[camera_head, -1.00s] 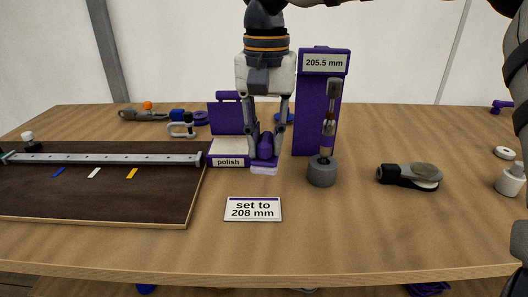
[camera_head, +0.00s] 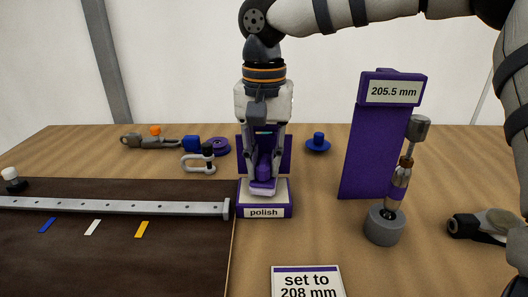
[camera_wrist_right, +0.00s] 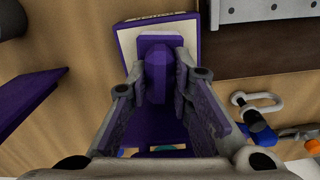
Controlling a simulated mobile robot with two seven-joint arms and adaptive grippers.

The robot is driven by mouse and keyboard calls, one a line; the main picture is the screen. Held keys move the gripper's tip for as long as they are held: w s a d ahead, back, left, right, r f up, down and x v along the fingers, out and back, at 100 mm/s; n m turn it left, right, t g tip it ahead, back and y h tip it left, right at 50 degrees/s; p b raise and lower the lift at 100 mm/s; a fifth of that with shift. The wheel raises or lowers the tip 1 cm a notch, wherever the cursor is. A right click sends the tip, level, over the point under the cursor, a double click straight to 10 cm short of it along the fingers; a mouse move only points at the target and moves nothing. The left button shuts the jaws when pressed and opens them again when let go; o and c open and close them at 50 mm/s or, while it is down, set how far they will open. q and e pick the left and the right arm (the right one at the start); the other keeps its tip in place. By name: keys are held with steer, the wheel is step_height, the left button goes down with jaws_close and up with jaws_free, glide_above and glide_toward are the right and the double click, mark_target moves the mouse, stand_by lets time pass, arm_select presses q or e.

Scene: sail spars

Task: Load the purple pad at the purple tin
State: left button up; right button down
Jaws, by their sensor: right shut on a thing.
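My right gripper (camera_head: 263,172) is shut on the purple pad (camera_head: 263,185), gripping its upright purple handle. The pad has a wider purple base with a paler underside. It is over the pale top of the purple tin (camera_head: 264,212), which is labelled "polish" and has its purple lid standing up behind. I cannot tell whether the pad touches the tin's contents. In the right wrist view the pad (camera_wrist_right: 155,78) is between the fingers (camera_wrist_right: 150,95), over the tin (camera_wrist_right: 187,38).
A dark board (camera_head: 110,250) with a metal rail (camera_head: 120,207) lies left of the tin. A purple stand (camera_head: 375,150) marked 205.5 mm and a grey weighted holder (camera_head: 385,226) stand to the right. A shackle (camera_head: 198,163) and blue spool (camera_head: 318,143) are behind. A card (camera_head: 307,284) lies in front.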

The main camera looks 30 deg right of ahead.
mark_target(264, 159)
steer(key=shift+f, duration=0.65)
stand_by(1.6)
steer(key=shift+r, duration=3.6)
